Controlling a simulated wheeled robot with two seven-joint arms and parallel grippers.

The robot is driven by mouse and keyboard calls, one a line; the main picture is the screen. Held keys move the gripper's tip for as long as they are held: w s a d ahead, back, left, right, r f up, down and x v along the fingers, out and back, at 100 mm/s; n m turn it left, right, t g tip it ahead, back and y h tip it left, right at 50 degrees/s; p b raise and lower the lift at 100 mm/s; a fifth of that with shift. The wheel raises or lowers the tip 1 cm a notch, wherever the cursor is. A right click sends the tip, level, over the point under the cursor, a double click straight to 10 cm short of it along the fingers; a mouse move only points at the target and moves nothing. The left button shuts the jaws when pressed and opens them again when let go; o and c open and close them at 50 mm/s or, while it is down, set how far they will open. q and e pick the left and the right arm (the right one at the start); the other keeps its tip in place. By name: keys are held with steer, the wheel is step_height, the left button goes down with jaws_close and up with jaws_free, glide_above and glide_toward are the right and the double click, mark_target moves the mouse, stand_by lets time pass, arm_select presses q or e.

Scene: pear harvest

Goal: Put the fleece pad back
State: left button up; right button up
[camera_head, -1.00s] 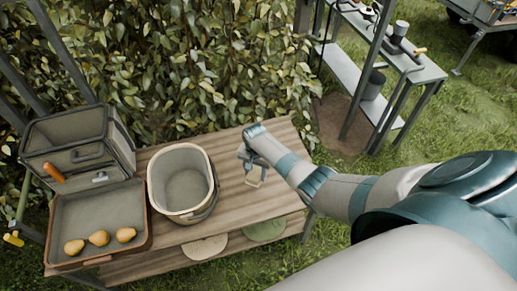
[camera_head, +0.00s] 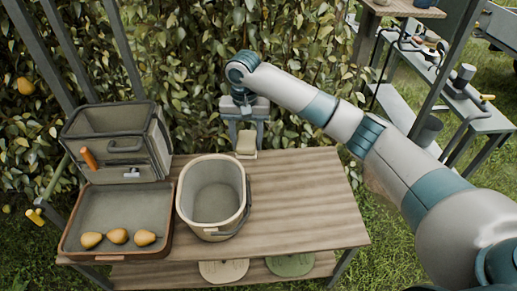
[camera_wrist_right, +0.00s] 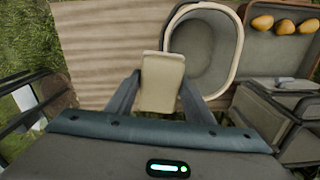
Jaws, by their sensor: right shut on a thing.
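A cream, flat, rounded slab, which I take to be the fleece pad (camera_head: 246,145), is between the fingers of my right gripper (camera_head: 245,132). My right gripper is shut on it and holds it above the back edge of the wooden table. In the right wrist view the pad (camera_wrist_right: 162,80) hangs out past the fingertips, over the planks and beside the bucket's rim. My left gripper is not in view.
A cream bucket (camera_head: 186,208) with a grey lining stands on the table (camera_head: 305,195). Left of it is an open grey case (camera_head: 68,225) with three pears (camera_head: 118,236). A cream disc (camera_head: 222,270) and a green disc (camera_head: 290,265) lie below. The table's right side is clear.

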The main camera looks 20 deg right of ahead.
steer(key=s+d+n+b, duration=0.2)
steer(key=s+n+b, duration=0.2)
steer(key=s, duration=1.7)
steer(key=shift+d+f+n+b, duration=0.15)
steer(key=shift+f+n+b, duration=0.2)
steer(key=shift+b, duration=0.2)
